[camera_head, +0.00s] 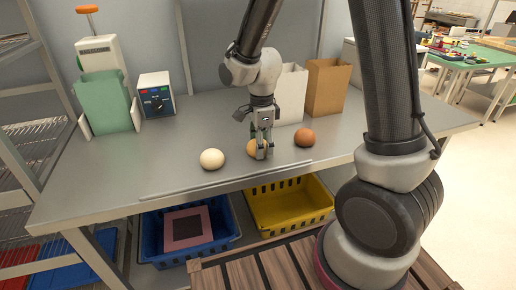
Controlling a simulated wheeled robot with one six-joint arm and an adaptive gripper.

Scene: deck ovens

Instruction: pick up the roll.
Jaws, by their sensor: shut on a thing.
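Three round rolls rest in a row near the front of the grey table (110,185). A pale cream roll (212,159) is on the left, a yellow-orange roll (252,148) in the middle and a brown roll (304,137) on the right. My gripper (262,153) points down at the middle roll and is shut on it. The fingers hide part of that roll. I cannot tell whether it touches the table. The other two rolls stand apart from the fingers.
Behind my gripper stand a white container (291,95) and a brown one (327,87). A control box (156,96) and a green holder (106,103) are at the back left. Below are a blue crate (149,235) and a yellow crate (290,207). The table's left front is clear.

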